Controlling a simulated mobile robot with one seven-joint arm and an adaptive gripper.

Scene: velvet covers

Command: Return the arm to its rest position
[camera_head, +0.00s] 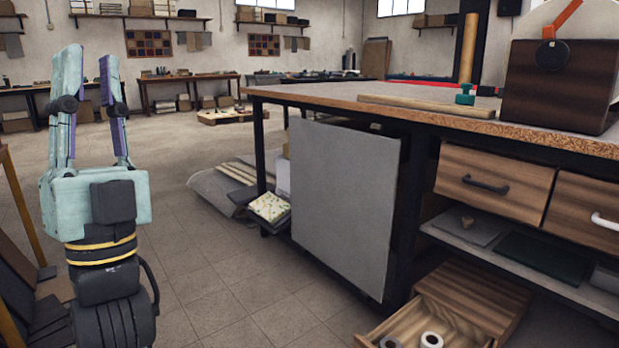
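My gripper (88,55) is at the left of the view, with its two pale green and purple fingers pointing up. The fingers stand apart with an empty gap between them, so it is open and holds nothing. My dark wrist with yellow bands shows below it. The gripper is over open floor as seen here, to the left of the workbench, and appears to touch nothing. The rest of my arm is out of view below the frame.
A large workbench (440,112) fills the right side, with a grey panel (343,205) on its side. A low wooden drawer (440,318) stands pulled out, holding white rolls. Boards (222,188) lie on the floor behind. Tiled floor (215,270) between is clear.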

